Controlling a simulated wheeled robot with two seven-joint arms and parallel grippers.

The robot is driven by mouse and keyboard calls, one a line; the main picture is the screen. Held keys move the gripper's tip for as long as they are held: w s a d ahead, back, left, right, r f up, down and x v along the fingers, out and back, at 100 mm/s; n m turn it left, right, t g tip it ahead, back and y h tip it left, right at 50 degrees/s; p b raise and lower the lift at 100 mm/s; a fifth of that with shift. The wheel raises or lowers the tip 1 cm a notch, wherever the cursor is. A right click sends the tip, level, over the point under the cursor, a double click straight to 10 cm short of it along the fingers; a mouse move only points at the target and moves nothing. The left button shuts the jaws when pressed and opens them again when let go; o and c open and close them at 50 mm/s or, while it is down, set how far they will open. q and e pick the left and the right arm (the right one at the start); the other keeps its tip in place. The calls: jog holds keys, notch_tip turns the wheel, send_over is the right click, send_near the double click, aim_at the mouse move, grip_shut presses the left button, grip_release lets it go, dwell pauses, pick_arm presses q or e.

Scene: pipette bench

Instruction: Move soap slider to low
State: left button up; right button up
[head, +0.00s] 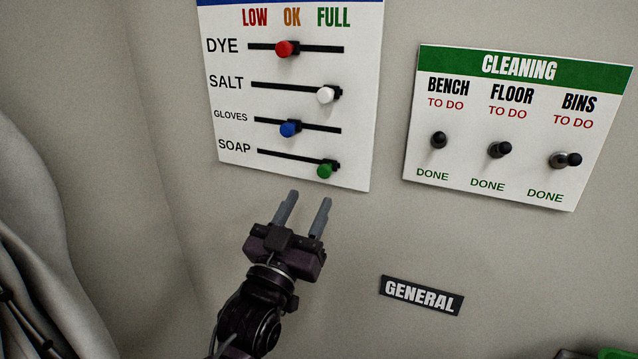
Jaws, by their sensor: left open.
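The soap slider has a green knob (325,170) at the right end of its black track (292,156), toward the FULL side. It is the bottom row of a white board (225,176) on the wall, with LOW at left, OK in the middle and FULL at right. My left gripper (304,207) is open and empty. In the picture its fingertips are just below the board, below and slightly left of the green knob, and do not appear to touch it. My right gripper is not in view.
Above are the dye slider's red knob (285,48), the salt slider's white knob (325,95) and the gloves slider's blue knob (289,129). A CLEANING board (470,165) with three black toggles is at right. A GENERAL sign (421,295) is below it. Grey fabric hangs at left.

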aim_at(323, 173)
pick_arm(q)
jog(key=p+x, duration=0.1)
jog(key=x, duration=0.4)
jog(key=shift+w+r, duration=0.15)
jog(key=shift+w, duration=0.1)
jog(key=shift+w+d, duration=0.2)
jog(key=shift+w, duration=0.15)
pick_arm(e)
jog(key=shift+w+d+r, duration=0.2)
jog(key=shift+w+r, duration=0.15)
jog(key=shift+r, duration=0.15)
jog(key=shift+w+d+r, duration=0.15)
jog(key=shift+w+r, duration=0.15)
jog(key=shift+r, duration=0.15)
pick_arm(q)
jog(key=shift+c, duration=0.3)
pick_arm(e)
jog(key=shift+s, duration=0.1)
pick_arm(q)
grip_shut()
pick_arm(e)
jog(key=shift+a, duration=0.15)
